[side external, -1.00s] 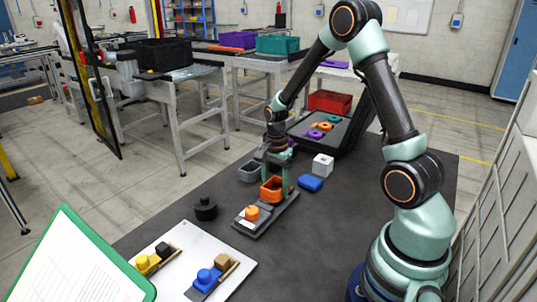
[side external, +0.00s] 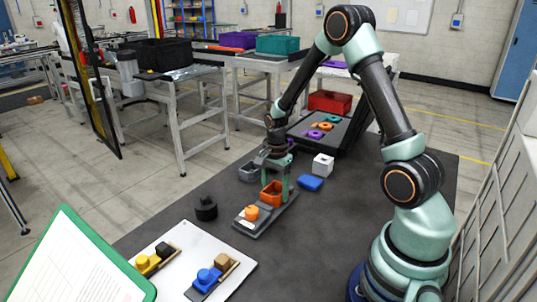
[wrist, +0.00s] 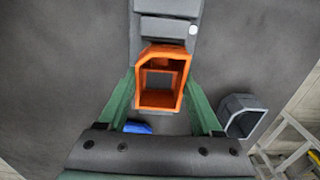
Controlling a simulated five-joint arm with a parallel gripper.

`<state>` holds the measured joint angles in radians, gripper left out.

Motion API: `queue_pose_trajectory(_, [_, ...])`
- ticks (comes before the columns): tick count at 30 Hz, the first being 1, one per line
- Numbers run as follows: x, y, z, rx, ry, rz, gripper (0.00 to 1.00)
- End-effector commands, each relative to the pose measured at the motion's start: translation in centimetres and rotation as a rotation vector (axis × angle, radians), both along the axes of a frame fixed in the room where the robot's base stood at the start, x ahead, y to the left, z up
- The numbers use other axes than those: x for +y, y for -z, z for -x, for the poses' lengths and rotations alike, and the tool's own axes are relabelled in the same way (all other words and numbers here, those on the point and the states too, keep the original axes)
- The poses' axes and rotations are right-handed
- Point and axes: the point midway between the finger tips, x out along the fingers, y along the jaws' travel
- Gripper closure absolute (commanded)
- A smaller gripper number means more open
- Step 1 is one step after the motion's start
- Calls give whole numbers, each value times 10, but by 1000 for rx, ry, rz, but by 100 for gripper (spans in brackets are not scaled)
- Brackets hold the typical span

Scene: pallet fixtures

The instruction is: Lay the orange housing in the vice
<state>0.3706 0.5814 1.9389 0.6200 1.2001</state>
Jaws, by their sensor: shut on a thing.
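The orange housing, an open box-like frame, is between the green fingers of my gripper (side external: 274,189). It shows at the middle of the side view (side external: 270,197) and of the wrist view (wrist: 148,99). My gripper (wrist: 160,82) points down and is shut on it, one finger on each side. The grey vice (side external: 262,222) is a long low fixture with an orange knob at its near end. In the wrist view the vice (wrist: 165,30) runs up from the housing's far edge. The housing is over or at the vice's far part; I cannot tell whether it touches the bed.
A grey hollow housing (side external: 248,172) stands just left of the gripper. A blue block (side external: 310,183) and a white cube (side external: 323,165) are to the right. A black round part (side external: 206,208) is to the left. A white board (side external: 190,262) with parts lies in front.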

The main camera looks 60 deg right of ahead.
Motion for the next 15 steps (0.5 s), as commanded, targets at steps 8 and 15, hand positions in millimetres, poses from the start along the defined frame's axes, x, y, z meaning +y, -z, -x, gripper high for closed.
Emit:
queue_pose_trajectory(8, [0, 1, 0, 0, 0, 0, 93])
queue_pose_trajectory(15, [0, 1, 0, 0, 0, 0, 0])
